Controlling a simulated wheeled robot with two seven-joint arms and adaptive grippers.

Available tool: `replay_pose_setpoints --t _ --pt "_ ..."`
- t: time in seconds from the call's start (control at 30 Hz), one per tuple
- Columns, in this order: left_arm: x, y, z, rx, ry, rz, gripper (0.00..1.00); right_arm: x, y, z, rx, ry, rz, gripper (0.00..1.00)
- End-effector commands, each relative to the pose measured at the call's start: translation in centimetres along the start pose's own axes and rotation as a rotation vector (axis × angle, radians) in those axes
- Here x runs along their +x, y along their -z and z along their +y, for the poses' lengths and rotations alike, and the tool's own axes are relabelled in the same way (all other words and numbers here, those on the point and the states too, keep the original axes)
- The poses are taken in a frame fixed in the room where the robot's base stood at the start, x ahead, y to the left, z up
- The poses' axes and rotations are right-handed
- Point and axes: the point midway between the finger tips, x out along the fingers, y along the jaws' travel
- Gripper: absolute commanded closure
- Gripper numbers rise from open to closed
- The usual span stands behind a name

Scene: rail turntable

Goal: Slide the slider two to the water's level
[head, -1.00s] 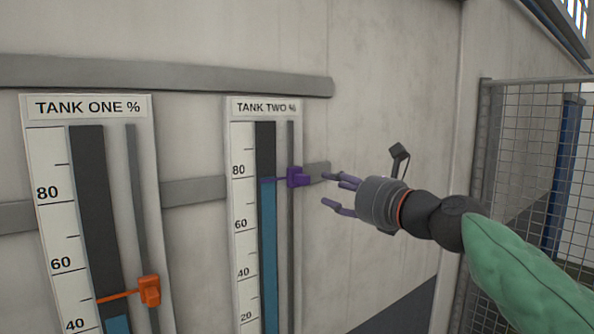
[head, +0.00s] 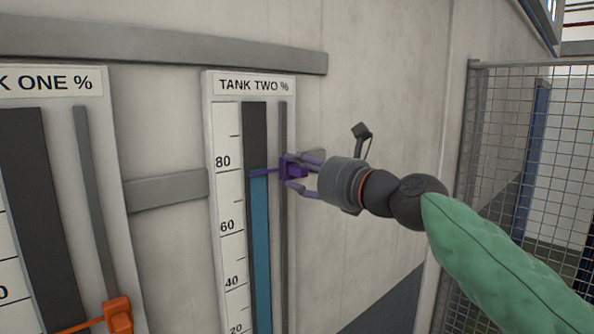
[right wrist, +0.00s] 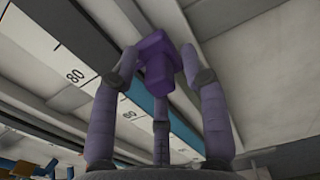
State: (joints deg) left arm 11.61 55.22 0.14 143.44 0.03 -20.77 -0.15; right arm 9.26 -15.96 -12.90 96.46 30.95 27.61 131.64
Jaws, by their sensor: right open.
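The tank two gauge (head: 249,87) is in the middle of the head view. Its blue water column (head: 260,240) tops out a little below the 80 mark. The purple slider two (head: 292,168) sits on the rail right of the column, its pointer about level with the water's top. My right gripper (head: 294,174) is open with its fingers around the slider's knob. In the right wrist view the purple knob (right wrist: 158,62) lies between the spread fingers; I cannot tell whether any finger touches it. My left gripper is not in view.
The tank one gauge (head: 93,150) with its orange slider (head: 118,316) is at the left, partly cut off. Grey bars (head: 165,190) run along the wall. A mesh fence (head: 500,150) stands at the right.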

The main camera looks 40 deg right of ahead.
Motion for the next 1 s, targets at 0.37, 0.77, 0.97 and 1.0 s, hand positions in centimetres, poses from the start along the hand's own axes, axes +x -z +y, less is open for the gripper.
replay_pose_setpoints --t 0.37,0.77,0.97,1.0 --pt "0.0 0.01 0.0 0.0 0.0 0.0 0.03 -0.02 -0.06 -0.03 -0.001 0.001 -0.002 1.0" --pt "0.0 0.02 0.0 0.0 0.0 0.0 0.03 0.0 -0.06 -0.05 -0.001 0.002 -0.001 1.0" --pt "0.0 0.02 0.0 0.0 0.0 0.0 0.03 0.0 -0.04 -0.04 -0.001 0.001 -0.001 0.55" --pt "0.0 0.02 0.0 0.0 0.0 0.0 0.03 0.01 -0.04 -0.03 -0.001 0.001 -0.001 0.55"
